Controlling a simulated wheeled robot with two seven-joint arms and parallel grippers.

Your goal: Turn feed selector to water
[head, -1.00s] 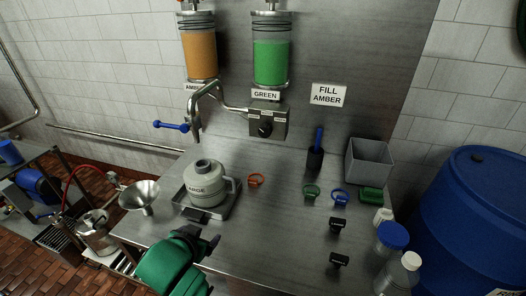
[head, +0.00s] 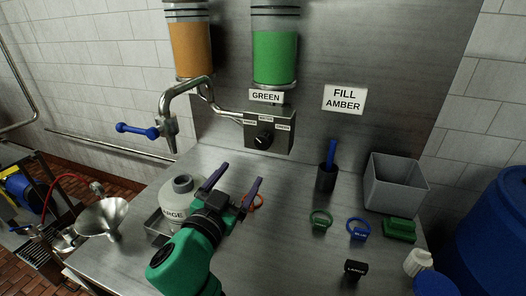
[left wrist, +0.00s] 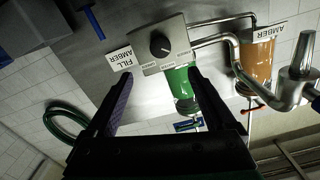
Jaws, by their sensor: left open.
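The feed selector is a grey box (head: 283,140) with a black knob (head: 264,139) on its front, mounted on the steel back panel under the green cylinder. In the left wrist view the knob (left wrist: 160,45) appears upside down, beyond my fingertips. My left gripper (head: 236,182) is open and empty, above the counter, below and in front of the selector. My right gripper is not in view.
A curved spout with a blue lever (head: 137,130) is left of the selector. A "FILL AMBER" sign (head: 344,99) is at its right. A black holder (head: 326,178), green ring (head: 320,221), blue ring (head: 358,230) and grey bin (head: 394,184) stand on the right of the counter.

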